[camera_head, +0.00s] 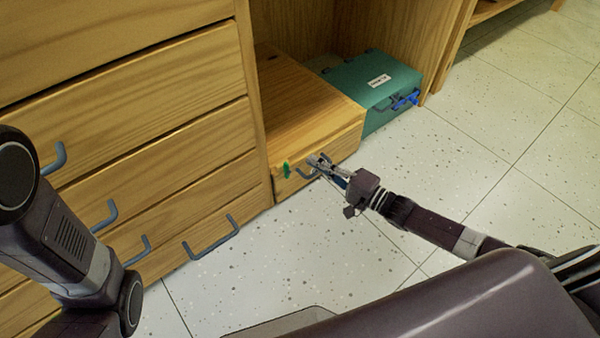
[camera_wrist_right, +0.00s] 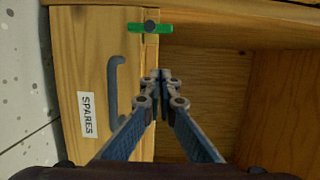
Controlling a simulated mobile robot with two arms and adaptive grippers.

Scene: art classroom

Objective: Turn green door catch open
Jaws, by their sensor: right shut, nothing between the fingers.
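The green door catch (camera_head: 286,170) is at the left end of the low wooden box's front (camera_head: 325,155). It also shows near the top of the right wrist view (camera_wrist_right: 134,28), lying across the front's edge with a dark round pivot. A grey bar handle (camera_wrist_right: 115,88) and a "SPARES" label (camera_wrist_right: 87,114) are on the same front. My right gripper (camera_head: 314,159) is shut and empty, close to the front's upper edge. In the wrist view its fingertips (camera_wrist_right: 159,76) are below the catch, right of the handle and apart from the catch. My left gripper is out of view.
A teal box (camera_head: 385,85) with a blue catch (camera_head: 405,99) stands to the right of the wooden box. Drawers with protruding grey handles (camera_head: 212,240) are on the left. The speckled floor (camera_head: 470,150) is clear at right.

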